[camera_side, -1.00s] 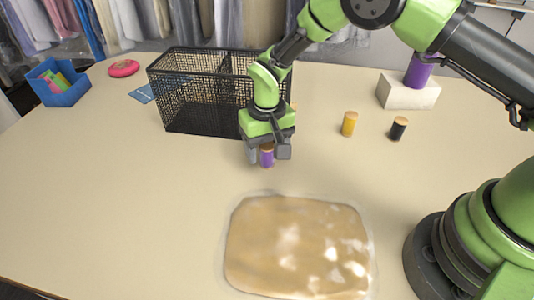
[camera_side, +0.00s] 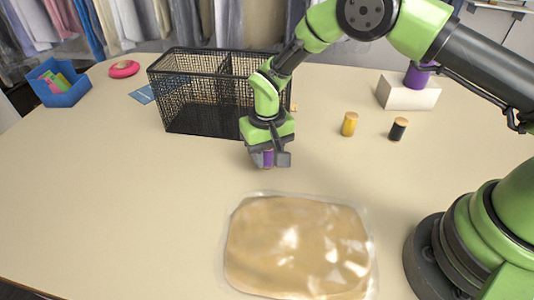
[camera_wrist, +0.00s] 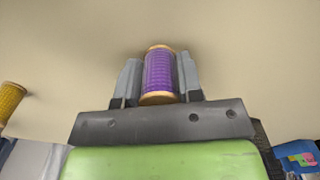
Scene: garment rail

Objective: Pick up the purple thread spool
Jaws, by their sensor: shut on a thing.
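The purple thread spool (camera_side: 268,158) has tan ends and stands upright on the table in front of the black mesh basket. In the side view my gripper (camera_side: 270,160) is lowered around it and partly covers it. In the wrist view the spool (camera_wrist: 159,73) sits between the two grey fingers of my gripper (camera_wrist: 160,78). The fingers are shut on it, one on each side. I cannot tell any gap between the spool's base and the table.
The black mesh basket (camera_side: 200,108) stands just behind my gripper. A yellow spool (camera_side: 349,124) and a black spool (camera_side: 398,129) stand to the right, before a white block (camera_side: 408,92). A clear bag (camera_side: 298,245) lies in front. A blue bin (camera_side: 58,83) is far left.

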